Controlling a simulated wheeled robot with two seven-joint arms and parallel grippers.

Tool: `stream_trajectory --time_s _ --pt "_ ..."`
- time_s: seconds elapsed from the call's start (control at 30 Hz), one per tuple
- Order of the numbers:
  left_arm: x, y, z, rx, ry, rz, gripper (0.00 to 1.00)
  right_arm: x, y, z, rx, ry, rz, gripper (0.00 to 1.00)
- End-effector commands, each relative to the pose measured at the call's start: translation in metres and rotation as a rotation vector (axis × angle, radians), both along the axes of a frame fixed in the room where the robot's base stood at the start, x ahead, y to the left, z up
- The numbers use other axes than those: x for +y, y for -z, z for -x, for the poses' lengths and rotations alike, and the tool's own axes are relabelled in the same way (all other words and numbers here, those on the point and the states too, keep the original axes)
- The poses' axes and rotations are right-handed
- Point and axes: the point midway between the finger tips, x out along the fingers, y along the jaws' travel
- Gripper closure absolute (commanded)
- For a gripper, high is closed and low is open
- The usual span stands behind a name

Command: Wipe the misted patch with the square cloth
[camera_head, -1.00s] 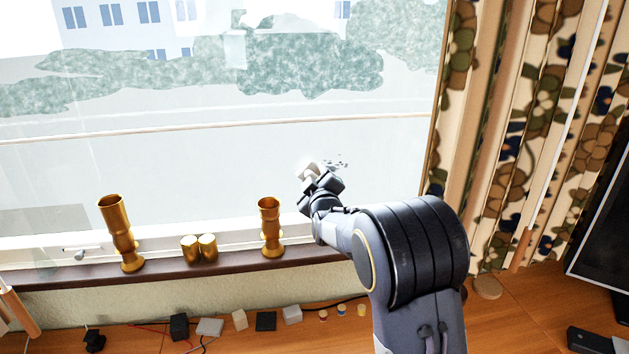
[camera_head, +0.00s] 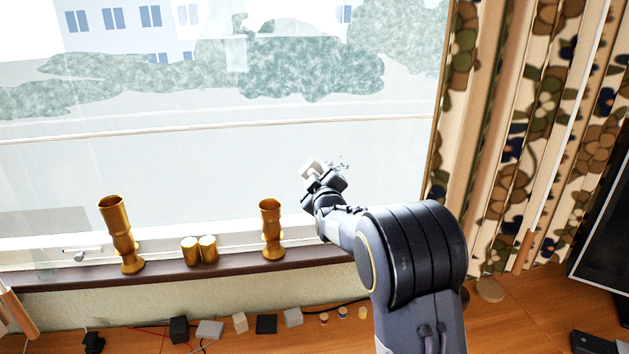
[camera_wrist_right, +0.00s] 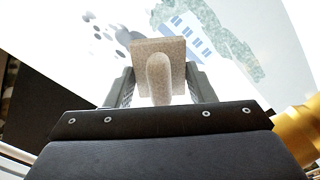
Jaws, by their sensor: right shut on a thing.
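The square cloth (camera_wrist_right: 178,52) is a beige pad with a rounded grip; in the right wrist view it sits between the fingers of my right gripper (camera_wrist_right: 161,88), which is shut on its grip. In the head view the cloth (camera_head: 311,169) shows small and pale at the tip of my right gripper (camera_head: 318,178), at the window pane. The misted patch (camera_head: 342,164) shows as a few small grey specks just right of the cloth; in the wrist view grey spots (camera_wrist_right: 122,35) lie left of it. Whether cloth and glass touch is unclear. My left gripper is out of view.
On the sill below stand a gold goblet (camera_head: 271,230), two short gold cups (camera_head: 199,250) and a tall gold vase (camera_head: 121,236). A patterned curtain (camera_head: 545,110) hangs at right. Small blocks lie on the wooden surface below. The pane left of the cloth is free.

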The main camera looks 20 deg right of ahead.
Motion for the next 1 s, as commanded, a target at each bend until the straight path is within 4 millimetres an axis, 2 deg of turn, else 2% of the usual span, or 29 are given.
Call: stream_trajectory --time_s 0.2,0.47,0.8,1.0 --pt "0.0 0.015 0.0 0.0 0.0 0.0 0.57 -0.02 0.002 0.006 -0.003 0.002 -0.001 0.69" --pt "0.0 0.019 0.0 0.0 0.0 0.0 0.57 -0.029 0.0 0.009 -0.003 0.001 0.0 0.69" --pt "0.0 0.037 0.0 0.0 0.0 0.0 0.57 -0.057 0.002 0.014 -0.002 0.003 -0.001 0.69" --pt "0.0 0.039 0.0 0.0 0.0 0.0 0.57 -0.063 0.0 0.015 -0.001 0.001 0.0 0.69"
